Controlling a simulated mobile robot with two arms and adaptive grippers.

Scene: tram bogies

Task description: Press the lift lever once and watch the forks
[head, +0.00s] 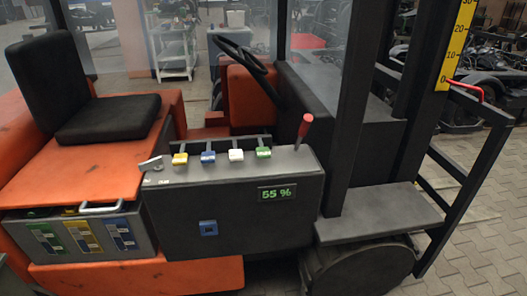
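An orange and black forklift fills the view. Its dark console (237,200) carries a row of levers with yellow (180,159), blue (208,157), white (236,155) and green (263,152) knobs. A taller lever with a red grip (304,128) stands upright at the console's right end. I cannot tell which one is the lift lever. A yellow scale (457,45) with black numbers is on the mast (355,100), and a red marker (466,91) sits near its 0. A dark frame (460,150) is right of the mast; I cannot make out the forks. Neither gripper is in view.
A green display (277,193) reads 55 %. A blue square button (208,228) is on the console front. A black seat (100,110) and steering wheel (240,55) are behind. A grey battery box (80,235) is at left. Paved floor (480,230) is free at right.

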